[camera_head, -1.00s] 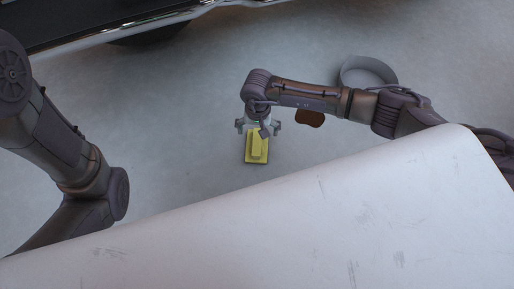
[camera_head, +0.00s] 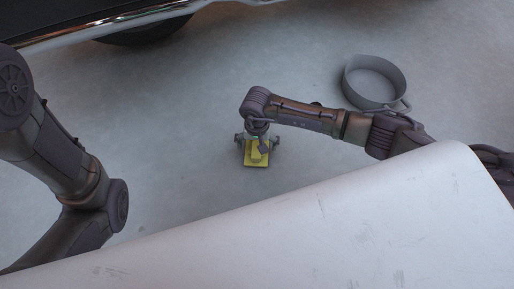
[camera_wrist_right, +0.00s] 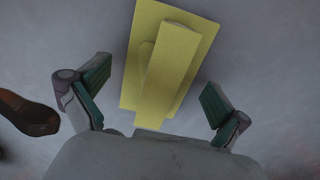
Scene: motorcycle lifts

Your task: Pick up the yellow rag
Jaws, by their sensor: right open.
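The yellow rag (camera_head: 256,157) lies folded on the grey floor in the head view, with a narrower folded strip on top of a flat layer. It shows large in the right wrist view (camera_wrist_right: 165,60). My right gripper (camera_head: 257,142) is over the rag's far end, pointing down. In the right wrist view the right gripper (camera_wrist_right: 155,95) is open, with one green-padded finger on each side of the rag and a gap to both. Whether the fingertips reach the floor cannot be told. My left arm shows at the left of the head view, but its gripper is out of view.
A grey open ring-shaped container (camera_head: 376,82) stands on the floor at upper right. A brown object (camera_wrist_right: 28,113) lies left of the fingers in the wrist view. A vehicle with a chrome edge (camera_head: 110,28) is at the top left.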

